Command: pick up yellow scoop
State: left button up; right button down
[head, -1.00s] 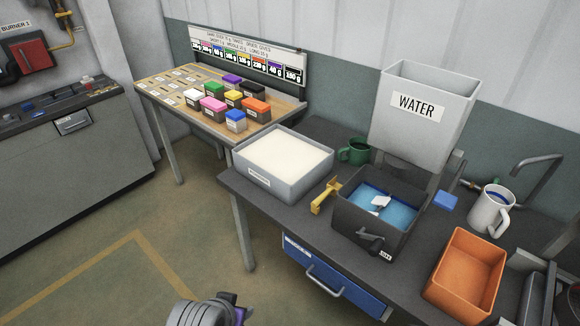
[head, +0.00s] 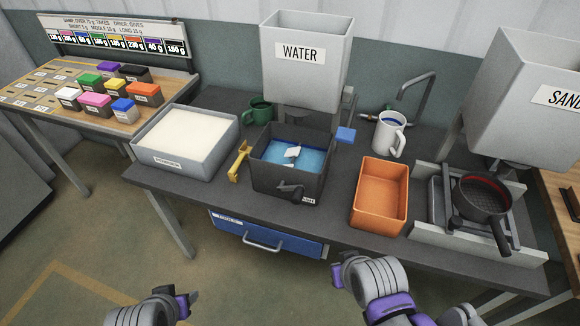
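The yellow scoop (head: 239,161) is on the dark workbench. It stands between the white-filled grey tray and the dark box of blue liquid, close to the box's left side. My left gripper (head: 190,300) is low at the bottom left, in front of the bench and well away from the scoop. My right gripper (head: 338,270) is at the bottom centre, in front of the bench near the blue drawer, also apart from the scoop. Neither gripper touches the scoop. The fingers of both are too small and turned away to tell whether they are open.
The grey tray (head: 141,154) and dark box (head: 262,181) flank the scoop. A green mug (head: 259,112) stands behind it. An orange bin (head: 367,208), a white pitcher (head: 389,136) and a dark pan (head: 482,202) are to the right. The blue drawer (head: 230,228) is below. Floor in front is clear.

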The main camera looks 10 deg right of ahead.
aim_at(244, 150)
jog(key=i+z, duration=0.45)
jog(key=i+j+z, duration=0.1)
jog(key=i+z, duration=0.15)
jog(key=z, duration=0.15)
